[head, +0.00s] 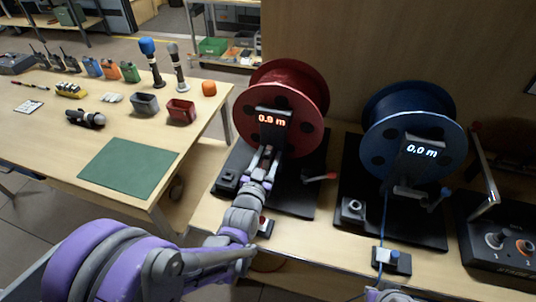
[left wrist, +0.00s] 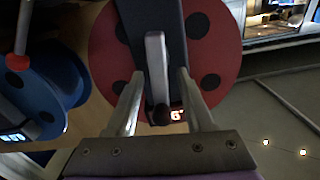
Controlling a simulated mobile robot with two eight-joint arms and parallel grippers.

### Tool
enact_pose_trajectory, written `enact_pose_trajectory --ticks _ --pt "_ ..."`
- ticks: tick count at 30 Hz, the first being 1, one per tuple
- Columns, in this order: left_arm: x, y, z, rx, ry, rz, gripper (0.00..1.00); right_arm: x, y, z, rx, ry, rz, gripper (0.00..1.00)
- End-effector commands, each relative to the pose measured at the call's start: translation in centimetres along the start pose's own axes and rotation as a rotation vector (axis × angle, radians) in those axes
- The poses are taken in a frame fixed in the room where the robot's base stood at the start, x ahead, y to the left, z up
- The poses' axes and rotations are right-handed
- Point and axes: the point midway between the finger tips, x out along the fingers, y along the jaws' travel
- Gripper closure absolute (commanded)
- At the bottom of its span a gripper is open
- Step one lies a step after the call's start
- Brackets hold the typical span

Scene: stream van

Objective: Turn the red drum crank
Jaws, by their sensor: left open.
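The red drum (head: 305,85) stands on a black base at the centre of the head view, its display reading 0.9 m. It also fills the middle of the left wrist view (left wrist: 108,50). A grey crank arm (left wrist: 156,60) with a dark knob (left wrist: 161,115) at its end lies across the drum's dark post. My left gripper (head: 268,160) is in front of the drum, just below the display. In the left wrist view its fingers (left wrist: 158,92) are open, one on each side of the crank's knob end. I cannot tell whether either finger touches it.
A table with a green mat (head: 128,166), radios and bins is at the left.

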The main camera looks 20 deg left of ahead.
Motion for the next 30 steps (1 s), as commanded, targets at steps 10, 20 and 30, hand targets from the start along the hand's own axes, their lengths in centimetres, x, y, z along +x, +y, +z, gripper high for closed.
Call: enact_pose_trajectory --ticks 10,20,30 --pt "0.34 0.0 0.02 0.0 0.0 0.0 0.51 -0.02 0.0 -0.01 0.0 0.0 0.0 1.0" --pt "0.33 0.01 0.01 0.0 0.0 0.0 1.0 -0.02 0.0 -0.01 0.0 0.0 0.0 1.0" --pt "0.32 -0.2 0.07 -0.071 0.0 -0.001 1.0 0.18 0.0 0.14 0.0 -0.001 0.0 1.0"
